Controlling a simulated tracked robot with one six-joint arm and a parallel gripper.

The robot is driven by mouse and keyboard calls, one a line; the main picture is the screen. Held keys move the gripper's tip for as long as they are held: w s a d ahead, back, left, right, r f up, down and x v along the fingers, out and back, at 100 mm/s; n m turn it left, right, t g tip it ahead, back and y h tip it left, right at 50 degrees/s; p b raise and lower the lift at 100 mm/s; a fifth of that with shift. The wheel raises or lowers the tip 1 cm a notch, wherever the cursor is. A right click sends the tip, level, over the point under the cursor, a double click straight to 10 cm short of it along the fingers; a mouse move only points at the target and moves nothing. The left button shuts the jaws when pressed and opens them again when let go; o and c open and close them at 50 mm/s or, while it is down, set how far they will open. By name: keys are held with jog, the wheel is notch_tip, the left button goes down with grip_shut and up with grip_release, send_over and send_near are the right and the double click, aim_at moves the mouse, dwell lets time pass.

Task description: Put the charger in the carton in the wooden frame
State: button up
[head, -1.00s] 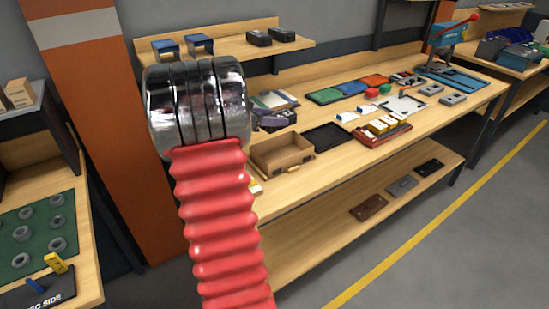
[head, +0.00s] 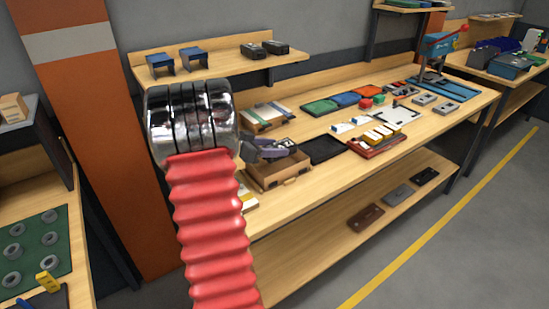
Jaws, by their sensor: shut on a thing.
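My gripper (head: 266,151) has purple-grey fingers and is partly hidden by my own arm. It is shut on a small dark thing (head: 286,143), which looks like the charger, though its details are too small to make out. The open brown cardboard carton (head: 283,183) is on the bench, and my gripper is over its opening. The gripper and arm hide much of its inside, so I cannot tell how deep the charger is. A shallow wooden frame (head: 262,126) with white, green and blue strips lies just behind; whether it is the task's frame is unclear.
A black tray (head: 322,149) is right of the carton. A red-brown tray with white and yellow boxes (head: 377,141) is farther right. A shelf (head: 215,77) hangs above the bench, and an orange pillar (head: 95,150) stands left.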

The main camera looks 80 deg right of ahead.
jog(key=shift+f, duration=0.1)
jog(key=shift+f, duration=1.8)
jog(key=shift+f, duration=0.65)
jog(key=o, duration=1.4)
